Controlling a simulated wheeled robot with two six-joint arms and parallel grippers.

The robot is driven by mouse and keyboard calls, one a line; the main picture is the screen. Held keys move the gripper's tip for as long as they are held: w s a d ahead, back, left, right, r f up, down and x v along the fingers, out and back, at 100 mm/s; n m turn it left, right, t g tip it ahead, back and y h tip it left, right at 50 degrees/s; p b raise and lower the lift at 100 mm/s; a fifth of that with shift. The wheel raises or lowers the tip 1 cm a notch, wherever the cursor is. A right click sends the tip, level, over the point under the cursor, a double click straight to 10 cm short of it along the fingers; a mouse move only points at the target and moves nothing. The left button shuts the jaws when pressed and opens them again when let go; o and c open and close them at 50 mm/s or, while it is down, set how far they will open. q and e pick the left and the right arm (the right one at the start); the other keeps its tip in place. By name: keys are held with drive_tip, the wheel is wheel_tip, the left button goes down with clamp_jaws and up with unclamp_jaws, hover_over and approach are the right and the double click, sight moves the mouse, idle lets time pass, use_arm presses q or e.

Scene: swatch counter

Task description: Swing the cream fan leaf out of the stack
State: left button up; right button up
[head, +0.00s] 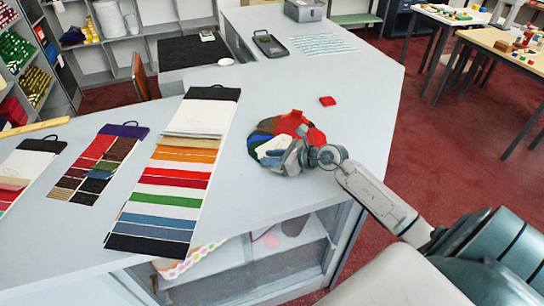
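The fan stack (292,123) lies on the grey counter, its colored leaves partly spread, with red, brown, green and blue showing. A cream or white leaf (270,146) shows at its lower left, beside my gripper. My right gripper (287,160) is at the near edge of the stack and hides part of it. I cannot tell whether its fingers are open or shut, or whether they touch the cream leaf. My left gripper is not in view.
A long striped swatch card (178,191) lies left of the stack, with smaller cards (98,166) beyond it. A small red piece (327,101) lies behind the stack. A dark tray (270,44) is farther back. The counter (240,190) between card and stack is clear.

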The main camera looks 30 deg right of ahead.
idle(0.3)
drive_tip(key=b+v, duration=0.1)
drive_tip(key=v, duration=0.6)
drive_tip(key=shift+f+b, duration=0.1)
drive_tip(key=shift+b, duration=0.3)
drive_tip(key=shift+s+d+r, duration=0.3)
drive_tip(key=shift+s, duration=0.25)
drive_tip(key=shift+v, duration=1.2)
drive_tip(key=shift+d, duration=0.1)
